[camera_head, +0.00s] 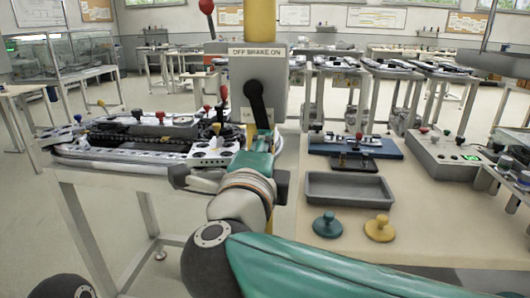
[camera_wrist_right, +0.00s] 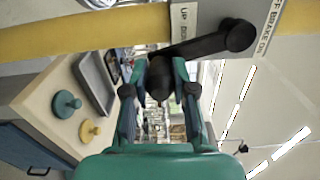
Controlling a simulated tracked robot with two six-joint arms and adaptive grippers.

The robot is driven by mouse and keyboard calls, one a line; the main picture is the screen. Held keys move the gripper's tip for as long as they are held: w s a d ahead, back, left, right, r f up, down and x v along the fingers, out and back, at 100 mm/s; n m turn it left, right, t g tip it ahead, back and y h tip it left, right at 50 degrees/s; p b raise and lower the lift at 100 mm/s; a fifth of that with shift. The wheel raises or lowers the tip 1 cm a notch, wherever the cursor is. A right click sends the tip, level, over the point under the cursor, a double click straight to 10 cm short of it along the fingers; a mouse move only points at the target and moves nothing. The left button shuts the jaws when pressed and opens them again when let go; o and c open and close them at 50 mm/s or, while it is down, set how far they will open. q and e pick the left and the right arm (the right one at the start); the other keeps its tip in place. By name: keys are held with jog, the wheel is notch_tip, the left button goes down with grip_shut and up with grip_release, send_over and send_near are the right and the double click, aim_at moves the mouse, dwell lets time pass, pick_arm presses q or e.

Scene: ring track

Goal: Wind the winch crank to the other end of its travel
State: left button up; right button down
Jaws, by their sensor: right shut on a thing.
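The winch is a grey box (camera_head: 283,88) on a yellow post (camera_head: 260,20), with a plate reading "OFF BRAKE ON". Its black crank (camera_head: 254,95) hangs downward on the front face, with its hub at the upper end. In the right wrist view the crank arm (camera_wrist_right: 205,44) runs from its hub to a dark handle (camera_wrist_right: 160,80) between the fingers. My right gripper (camera_wrist_right: 160,91) is shut on that handle. In the head view the right gripper (camera_head: 263,142) is below the box and partly hides the handle. My left gripper is not in view.
A bench (camera_head: 315,228) at the right bears a grey tray (camera_head: 348,203), teal (camera_head: 326,226) and yellow (camera_head: 380,230) knobbed discs and a grey control box (camera_head: 432,158). A table at the left holds a track assembly (camera_head: 90,157). A red-knobbed lever (camera_head: 207,7) rises beside the post.

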jog(key=shift+a+f, duration=0.15)
jog(key=shift+f, duration=0.25)
jog(key=c, duration=0.9)
grip_release()
jog(key=shift+c, duration=0.2)
jog(key=shift+r, duration=0.2)
jog(key=shift+r, duration=0.15)
